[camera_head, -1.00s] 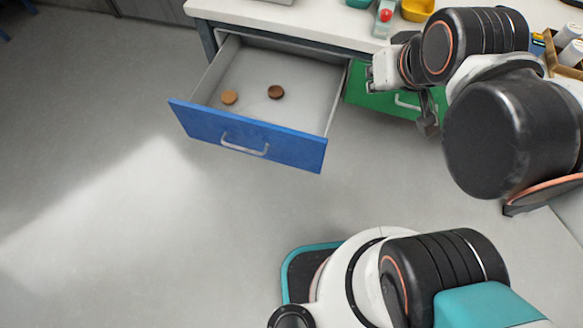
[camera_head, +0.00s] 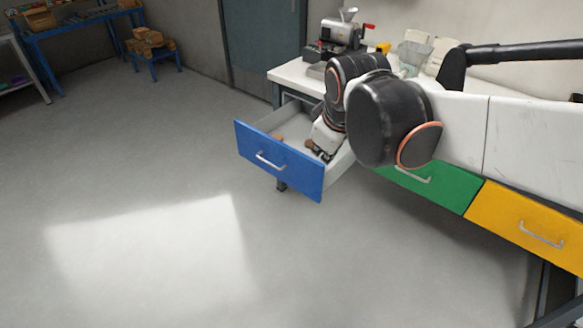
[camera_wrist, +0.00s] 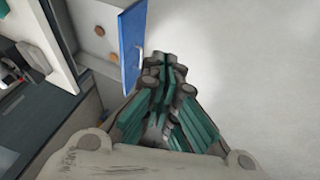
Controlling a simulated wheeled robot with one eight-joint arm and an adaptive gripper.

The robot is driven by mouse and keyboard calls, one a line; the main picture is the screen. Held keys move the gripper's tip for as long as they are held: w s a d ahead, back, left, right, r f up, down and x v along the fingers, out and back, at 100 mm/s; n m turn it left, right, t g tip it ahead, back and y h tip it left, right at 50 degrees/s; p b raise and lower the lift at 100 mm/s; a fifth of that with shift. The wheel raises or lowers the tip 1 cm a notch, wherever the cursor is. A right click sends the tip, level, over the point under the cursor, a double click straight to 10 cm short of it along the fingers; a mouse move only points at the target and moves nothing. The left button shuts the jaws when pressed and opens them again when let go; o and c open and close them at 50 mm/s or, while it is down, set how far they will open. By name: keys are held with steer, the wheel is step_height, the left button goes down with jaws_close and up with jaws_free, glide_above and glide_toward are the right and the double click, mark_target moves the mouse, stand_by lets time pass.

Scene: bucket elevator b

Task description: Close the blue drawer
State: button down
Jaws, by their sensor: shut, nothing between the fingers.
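The blue drawer (camera_head: 278,163) is pulled open from the bench. Its silver bar handle (camera_head: 270,162) is on the front panel. In the wrist view the blue front (camera_wrist: 132,42) is seen nearly edge-on, with the pale drawer inside to its left. My gripper (camera_head: 320,152) appears across the right part of the drawer in the head view and hides some of the inside. In the wrist view my gripper (camera_wrist: 167,68) is shut and empty, close to the right of the blue front over the floor in the picture. I cannot tell whether it touches the drawer.
The green drawer (camera_head: 437,186) and yellow drawer (camera_head: 530,228) to the right are shut. A grinder (camera_head: 343,35) stands on the bench (camera_head: 290,73). The floor (camera_head: 130,190) in front is clear.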

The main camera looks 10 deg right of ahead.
mark_target(297, 174)
steer(key=w+f+n+g+p, duration=0.1)
steer(key=w+f+n, duration=0.35)
steer(key=w, duration=0.45)
steer(key=w+f+n+g+p, duration=0.1)
steer(key=w+f+n, duration=0.2)
steer(key=w+n, duration=0.35)
steer(key=w+a+f+n+g+h+p, duration=0.1)
steer(key=w+f+n, duration=0.4)
steer(key=f, duration=0.5)
steer(key=w+a+f+n+g+h, duration=0.1)
steer(key=w+f+n, duration=0.1)
steer(key=w+f, duration=0.65)
steer(key=shift+w+d+r+b+x, duration=0.1)
steer(key=shift+d+b+x, duration=0.5)
steer(key=shift+x, duration=1.5)
steer(key=shift+w+d+r+b+x, duration=0.15)
steer(key=shift+b+x, duration=0.85)
steer(key=shift+x, duration=1.1)
steer(key=shift+w+d+r+b+x, duration=0.1)
steer(key=shift+d+b+x, duration=0.5)
steer(key=shift+x, duration=1.5)
steer(key=shift+a, duration=0.15)
